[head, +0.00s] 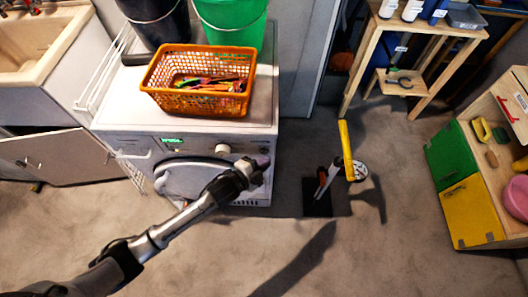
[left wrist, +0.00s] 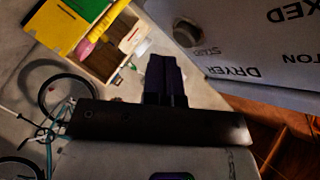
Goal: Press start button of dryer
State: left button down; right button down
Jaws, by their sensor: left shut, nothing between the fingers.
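The white dryer (head: 110,108) stands at the back left in the head view, with a green lit display (head: 172,140) and a pale knob (head: 222,150) on its front. My left gripper (head: 262,163) is at the right end of this front panel. In the left wrist view, the left gripper's dark fingers (left wrist: 165,62) are closed together and empty. A dark round button (left wrist: 186,32) sits by the upside-down "START" lettering on the dryer panel (left wrist: 245,45). The fingertips appear close to it; I cannot tell whether they touch. My right gripper is not in view.
An orange basket (head: 200,101) with pegs and a green bucket (head: 231,25) stand on the dryer. A yellow-handled item (head: 346,150) stands on the floor to the right. A wooden stand (head: 400,25) and a green-and-yellow cabinet (head: 470,210) are further right. The foreground floor is clear.

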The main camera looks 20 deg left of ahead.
pick_arm(q)
jog(key=shift+w, duration=0.15)
dwell(0.3)
jog(key=shift+w+a, duration=0.15)
jog(key=shift+w, duration=0.1)
jog(key=shift+w, duration=0.1)
dwell(0.4)
jog(key=shift+w+a, duration=0.1)
jog(key=shift+w, duration=0.15)
dwell(0.4)
jog(key=shift+s+p, duration=0.1)
jog(key=shift+p, duration=0.3)
jog(key=shift+s+d+p, duration=0.25)
jog(key=shift+s+p, duration=0.2)
jog(key=shift+s, duration=0.2)
